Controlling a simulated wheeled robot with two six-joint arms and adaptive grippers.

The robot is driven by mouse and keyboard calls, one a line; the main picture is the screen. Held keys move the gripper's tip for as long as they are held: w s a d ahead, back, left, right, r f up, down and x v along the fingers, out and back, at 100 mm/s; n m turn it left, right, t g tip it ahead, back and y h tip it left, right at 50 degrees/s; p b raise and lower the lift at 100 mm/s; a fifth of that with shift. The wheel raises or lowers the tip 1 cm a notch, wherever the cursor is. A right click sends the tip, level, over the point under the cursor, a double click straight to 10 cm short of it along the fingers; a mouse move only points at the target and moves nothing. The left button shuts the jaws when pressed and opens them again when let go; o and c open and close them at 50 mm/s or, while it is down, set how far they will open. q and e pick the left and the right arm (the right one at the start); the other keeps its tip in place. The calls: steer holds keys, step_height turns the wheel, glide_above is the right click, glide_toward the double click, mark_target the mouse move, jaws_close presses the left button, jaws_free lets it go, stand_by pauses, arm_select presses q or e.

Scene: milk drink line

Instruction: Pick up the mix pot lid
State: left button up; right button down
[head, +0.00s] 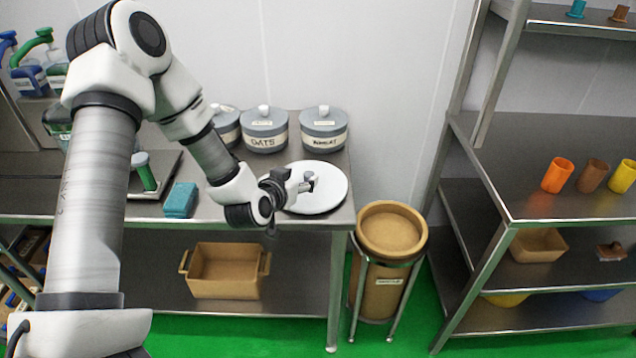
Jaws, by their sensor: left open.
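The mix pot lid (328,198) looks like a white round disc lying flat near the right end of the steel table. A small grey knob shows at its middle. My left gripper (302,182) reaches in from the left, low over the lid, with its open fingers at the knob. I cannot tell whether the fingers touch the knob. The gripper hides the lid's left edge. My right gripper is not in view.
Grey canisters, one labelled oats (264,134), stand behind the lid along the wall. A blue block (180,199) lies to the left on the steel table (337,216). A brown bin (384,287) stands right of the table, before a steel shelf with coloured cups (558,175).

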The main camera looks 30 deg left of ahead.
mark_target(308, 175)
arm_select(q)
steer(key=shift+w+d, duration=0.2)
steer(key=shift+d, duration=0.1)
steer(key=shift+w, duration=0.15)
steer(key=w+f, duration=0.1)
steer(key=w, duration=0.1)
steer(key=w+a+f+p, duration=0.1)
steer(key=w, duration=0.1)
steer(key=shift+a+f, duration=0.15)
steer(key=shift+f, duration=0.25)
steer(key=shift+s+r, duration=0.15)
steer(key=shift+s, duration=0.05)
steer(key=shift+c, duration=1.4)
jaws_close()
